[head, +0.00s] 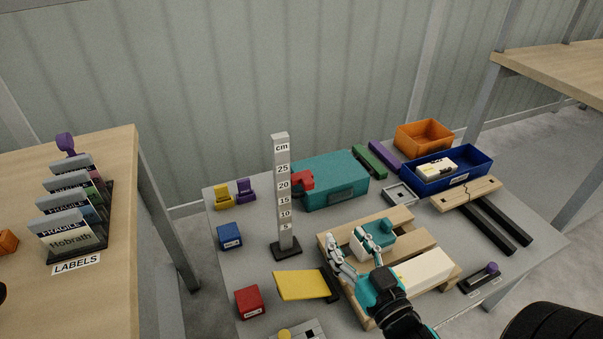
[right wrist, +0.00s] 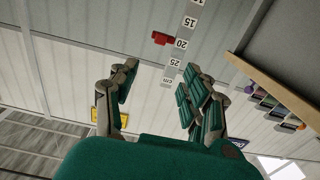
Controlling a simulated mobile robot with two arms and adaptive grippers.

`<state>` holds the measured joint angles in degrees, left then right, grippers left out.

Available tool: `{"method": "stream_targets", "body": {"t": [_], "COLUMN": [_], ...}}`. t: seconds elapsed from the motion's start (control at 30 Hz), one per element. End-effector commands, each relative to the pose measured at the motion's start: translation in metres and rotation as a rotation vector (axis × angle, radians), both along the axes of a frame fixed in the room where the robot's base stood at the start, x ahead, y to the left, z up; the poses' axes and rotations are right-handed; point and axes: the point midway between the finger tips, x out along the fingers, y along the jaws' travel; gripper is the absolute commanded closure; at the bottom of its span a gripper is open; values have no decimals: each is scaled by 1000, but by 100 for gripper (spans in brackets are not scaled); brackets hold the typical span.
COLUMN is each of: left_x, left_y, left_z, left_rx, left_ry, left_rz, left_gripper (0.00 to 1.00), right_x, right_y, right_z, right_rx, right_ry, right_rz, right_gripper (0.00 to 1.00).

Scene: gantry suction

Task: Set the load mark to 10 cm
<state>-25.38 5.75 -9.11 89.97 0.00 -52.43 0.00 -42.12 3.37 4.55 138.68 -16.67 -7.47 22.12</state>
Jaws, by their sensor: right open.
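The gauge post (head: 283,205) stands upright on a dark base, with a cm scale marked from 5 to 25. The load mark is a red slider (head: 301,180) on the post's right side, about level with the 20 label. In the right wrist view the red slider (right wrist: 162,39) also sits beside the 20 label on the post (right wrist: 174,66). My right gripper (head: 356,252) is open and empty, over the wooden pallet (head: 405,220), to the right of and nearer than the post. It is apart from the slider. My left gripper is out of view.
A teal case (head: 335,185) stands right behind the post. A yellow plate (head: 301,286) and a red block (head: 249,301) lie in front. A blue bin (head: 470,178) stands at right.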

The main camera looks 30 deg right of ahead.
Motion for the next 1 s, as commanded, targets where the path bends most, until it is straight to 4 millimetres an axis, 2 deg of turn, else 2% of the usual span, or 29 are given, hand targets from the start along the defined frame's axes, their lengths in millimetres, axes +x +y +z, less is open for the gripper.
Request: {"method": "stream_targets", "body": {"t": [0.13, 0.27, 0.8, 1.0], "left_x": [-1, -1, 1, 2], "left_y": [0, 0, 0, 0], "left_z": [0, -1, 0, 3], "left_rx": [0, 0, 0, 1], "left_ry": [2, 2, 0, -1], "left_rz": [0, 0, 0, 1], "left_gripper": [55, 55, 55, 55], "right_x": [6, 22, 129, 160], "right_y": [0, -1, -7, -9], "right_z": [2, 3, 2, 1], "right_rx": [-1, -2, -2, -1], "right_ry": [-7, -9, -6, -5], "right_rz": [1, 2, 1, 1], "right_gripper": [52, 52, 52, 52]}}
